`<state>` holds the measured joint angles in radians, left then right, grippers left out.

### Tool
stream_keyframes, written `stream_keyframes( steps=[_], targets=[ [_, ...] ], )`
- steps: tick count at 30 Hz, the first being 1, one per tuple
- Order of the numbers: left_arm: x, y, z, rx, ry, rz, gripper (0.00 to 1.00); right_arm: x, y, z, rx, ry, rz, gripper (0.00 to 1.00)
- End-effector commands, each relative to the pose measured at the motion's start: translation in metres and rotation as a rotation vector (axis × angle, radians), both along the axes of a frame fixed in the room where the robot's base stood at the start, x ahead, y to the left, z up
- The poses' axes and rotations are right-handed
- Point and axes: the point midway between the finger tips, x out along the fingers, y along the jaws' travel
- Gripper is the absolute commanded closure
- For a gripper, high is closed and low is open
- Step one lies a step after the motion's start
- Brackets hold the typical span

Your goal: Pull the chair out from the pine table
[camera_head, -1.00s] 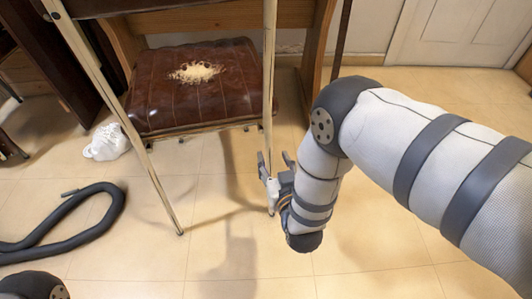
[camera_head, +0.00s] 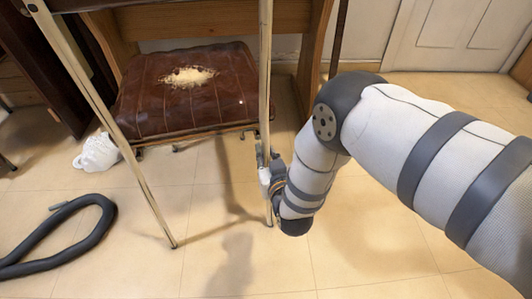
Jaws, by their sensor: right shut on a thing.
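The chair has a worn brown leather seat (camera_head: 180,108) with a torn pale patch. My right gripper (camera_head: 264,160) is shut on the lower part of the chair's right leg, a little above the floor. My forearm and wrist partly hide the gripper. My left gripper is out of view.
A black hose (camera_head: 85,235) lies on the tiled floor (camera_head: 330,270) at the lower left. A crumpled white object (camera_head: 97,152) lies beside the chair's left leg. A pale door (camera_head: 445,40) stands at the back right.

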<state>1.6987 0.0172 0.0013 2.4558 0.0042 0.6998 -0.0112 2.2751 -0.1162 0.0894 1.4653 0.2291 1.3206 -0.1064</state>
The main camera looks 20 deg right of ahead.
Motion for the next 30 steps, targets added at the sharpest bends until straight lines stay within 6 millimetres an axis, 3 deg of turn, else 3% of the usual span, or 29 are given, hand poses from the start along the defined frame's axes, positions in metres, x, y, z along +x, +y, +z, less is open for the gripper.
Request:
stream_keyframes(
  steps=[15,22,30],
  targets=[
    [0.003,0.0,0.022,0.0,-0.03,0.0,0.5,-0.049,0.007,-0.001,0.005,0.009,-0.001,1.0],
    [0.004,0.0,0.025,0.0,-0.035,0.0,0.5,-0.058,0.008,-0.002,0.004,0.011,0.0,1.0],
    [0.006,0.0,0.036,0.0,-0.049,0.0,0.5,-0.083,0.011,-0.002,0.004,0.013,0.0,1.0]
  ],
)
